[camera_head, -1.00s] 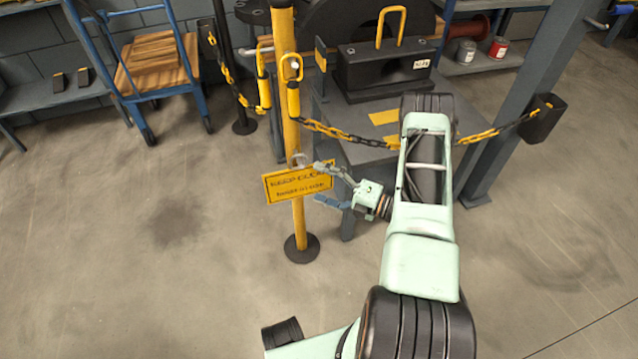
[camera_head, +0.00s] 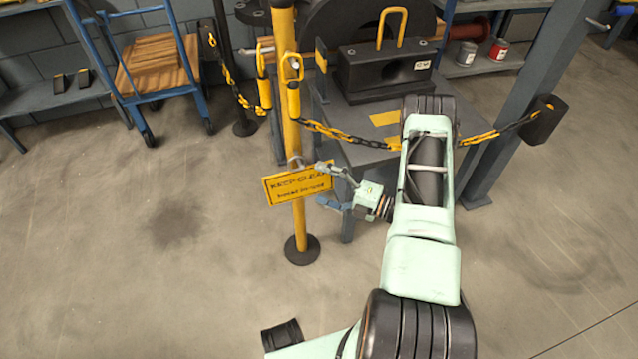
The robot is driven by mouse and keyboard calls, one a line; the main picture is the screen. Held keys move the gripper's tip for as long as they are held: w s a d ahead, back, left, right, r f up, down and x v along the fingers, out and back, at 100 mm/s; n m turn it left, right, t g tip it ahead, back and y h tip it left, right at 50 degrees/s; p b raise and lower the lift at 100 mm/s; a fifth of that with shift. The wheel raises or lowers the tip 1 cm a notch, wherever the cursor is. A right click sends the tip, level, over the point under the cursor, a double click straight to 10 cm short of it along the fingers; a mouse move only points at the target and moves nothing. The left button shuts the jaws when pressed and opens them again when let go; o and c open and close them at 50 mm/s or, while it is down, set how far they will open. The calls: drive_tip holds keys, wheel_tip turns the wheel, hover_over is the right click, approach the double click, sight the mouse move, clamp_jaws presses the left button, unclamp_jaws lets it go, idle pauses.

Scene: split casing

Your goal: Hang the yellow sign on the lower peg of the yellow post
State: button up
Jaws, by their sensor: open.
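The yellow sign (camera_head: 290,187) with dark lettering hangs at the yellow post (camera_head: 299,225), in front of its lower half. A light-coloured ring or hook (camera_head: 295,161) shows at the sign's top edge, on the post; the lower peg itself is too small to make out. My gripper (camera_head: 321,184) is open at the right edge of the sign, with one finger near its upper right corner and the other below its lower right corner. I cannot tell whether a finger still touches the sign.
A black and yellow chain (camera_head: 345,134) runs from the post's upper part to a dark holder (camera_head: 541,120) on the right. A grey table (camera_head: 362,157) with a dark machine block (camera_head: 385,68) stands behind my arm. The floor left of the post is clear.

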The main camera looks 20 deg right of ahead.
drive_tip(key=shift+d, duration=0.1)
drive_tip(key=v, duration=1.2)
